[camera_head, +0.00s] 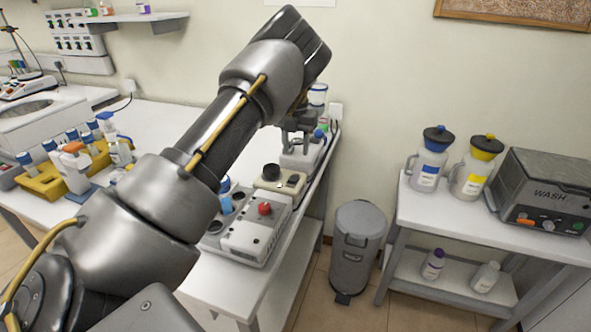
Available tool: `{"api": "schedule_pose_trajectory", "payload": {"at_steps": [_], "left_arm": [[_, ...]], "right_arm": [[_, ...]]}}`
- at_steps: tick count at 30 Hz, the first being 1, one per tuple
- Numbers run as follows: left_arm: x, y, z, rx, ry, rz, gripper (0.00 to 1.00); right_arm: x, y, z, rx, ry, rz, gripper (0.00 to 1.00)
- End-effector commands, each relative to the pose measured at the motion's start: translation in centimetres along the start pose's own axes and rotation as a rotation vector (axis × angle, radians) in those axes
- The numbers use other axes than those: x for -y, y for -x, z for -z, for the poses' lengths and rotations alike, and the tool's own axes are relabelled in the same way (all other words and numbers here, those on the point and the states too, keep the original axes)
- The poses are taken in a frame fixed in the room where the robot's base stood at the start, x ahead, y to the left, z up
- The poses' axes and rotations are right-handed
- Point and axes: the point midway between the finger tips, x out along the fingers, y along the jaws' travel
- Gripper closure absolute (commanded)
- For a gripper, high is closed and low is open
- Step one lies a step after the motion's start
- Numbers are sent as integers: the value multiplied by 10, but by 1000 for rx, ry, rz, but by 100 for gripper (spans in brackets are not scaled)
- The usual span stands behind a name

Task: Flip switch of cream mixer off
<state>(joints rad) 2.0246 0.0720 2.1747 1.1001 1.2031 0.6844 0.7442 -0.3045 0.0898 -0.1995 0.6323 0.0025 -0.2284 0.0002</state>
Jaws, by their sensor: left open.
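The cream mixer (268,186), a small cream box with a black round top, stands on the white bench near its right edge. A small dark mark shows on its top beside the black part; I cannot tell the switch's position. My left arm crosses the view from the lower left. My left gripper (298,124) hangs beyond the mixer, above and a little right of it, apart from it in the picture. It is open, its fingers small and partly hidden behind the wrist. My right gripper is out of view.
A grey-white device with a red knob (256,232) stands in front of the mixer. A pale grey device (303,153) stands just behind it, below my gripper. A yellow rack (45,184) is at left. A grey bin (357,245) and a side table (440,221) stand right.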

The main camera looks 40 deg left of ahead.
Motion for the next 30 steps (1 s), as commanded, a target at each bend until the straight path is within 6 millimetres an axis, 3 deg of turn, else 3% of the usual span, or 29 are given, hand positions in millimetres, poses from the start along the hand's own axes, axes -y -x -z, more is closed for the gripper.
{"api": "schedule_pose_trajectory", "payload": {"at_steps": [6,12,18,26,30], "left_arm": [[-1,-42,1,-4,2,-2,56],[-1,-71,1,-2,2,-2,56],[-2,-83,1,0,2,-1,56],[-2,-84,0,0,2,-1,56],[-2,-84,0,0,2,-1,75]], "right_arm": [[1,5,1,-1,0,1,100],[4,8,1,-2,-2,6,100],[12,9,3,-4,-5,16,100],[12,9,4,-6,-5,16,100],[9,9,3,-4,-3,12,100]]}}
